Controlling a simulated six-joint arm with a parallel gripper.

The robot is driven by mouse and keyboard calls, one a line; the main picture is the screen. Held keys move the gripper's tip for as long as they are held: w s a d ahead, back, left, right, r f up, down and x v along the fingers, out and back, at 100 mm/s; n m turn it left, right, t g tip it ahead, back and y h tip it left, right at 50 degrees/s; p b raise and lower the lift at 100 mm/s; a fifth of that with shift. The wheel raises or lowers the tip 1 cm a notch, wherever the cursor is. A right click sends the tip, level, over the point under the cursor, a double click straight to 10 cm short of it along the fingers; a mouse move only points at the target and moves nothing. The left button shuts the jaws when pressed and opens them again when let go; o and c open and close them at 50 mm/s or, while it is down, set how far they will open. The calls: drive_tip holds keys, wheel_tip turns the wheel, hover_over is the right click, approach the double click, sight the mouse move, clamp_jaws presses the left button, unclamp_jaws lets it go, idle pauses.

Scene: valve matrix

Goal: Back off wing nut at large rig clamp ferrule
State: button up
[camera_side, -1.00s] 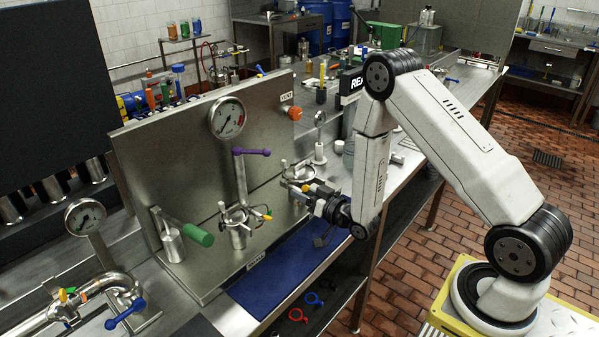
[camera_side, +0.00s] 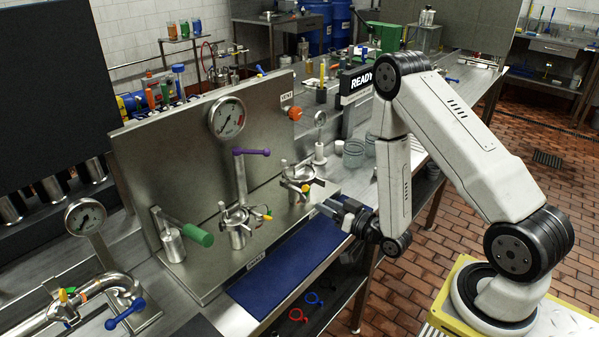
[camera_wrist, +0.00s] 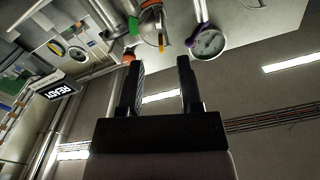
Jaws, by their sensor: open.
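Two ring-shaped metal clamps stand in front of the steel panel in the side view, a left one (camera_side: 236,215) and a right one (camera_side: 297,174). I cannot tell which is the large rig one. A yellow wing nut (camera_side: 305,188) shows at the right clamp, and a yellow-orange one (camera_side: 264,213) sticks out from the left clamp. My gripper (camera_side: 333,209) is open and empty, to the lower right of the right clamp and apart from it. In the wrist view, nothing is between my gripper's fingers (camera_wrist: 158,64); a clamp (camera_wrist: 151,22) is beyond them.
A dial gauge (camera_side: 227,118), purple handle (camera_side: 252,152), green handle (camera_side: 198,235) and orange vent knob (camera_side: 294,113) are close by. Glass jars (camera_side: 354,153) and the READY box (camera_side: 356,83) stand behind my gripper. A blue mat (camera_side: 275,272) lies clear in front.

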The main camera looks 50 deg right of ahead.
sight(308, 194)
drive_tip(key=shift+w, duration=0.1)
drive_tip(key=shift+w+r+g+y, duration=0.3)
drive_tip(key=shift+r+g+y, duration=0.1)
drive_tip(key=shift+r+g, duration=0.1)
drive_tip(key=shift+d+r+n+g+y, duration=0.2)
drive_tip(key=shift+r+g, duration=0.2)
drive_tip(key=shift+g, duration=0.2)
drive_tip(key=shift+d+r+n+g+y, duration=0.1)
drive_tip(key=shift+r+n+g+y, duration=0.1)
drive_tip(key=shift+r+g, duration=0.3)
drive_tip(key=shift+s+d+g, duration=0.15)
drive_tip(key=shift+s+g, duration=0.1)
drive_tip(key=shift+g, duration=0.45)
drive_tip(key=shift+x, duration=3.95)
drive_tip(key=shift+r, duration=0.1)
clamp_jaws()
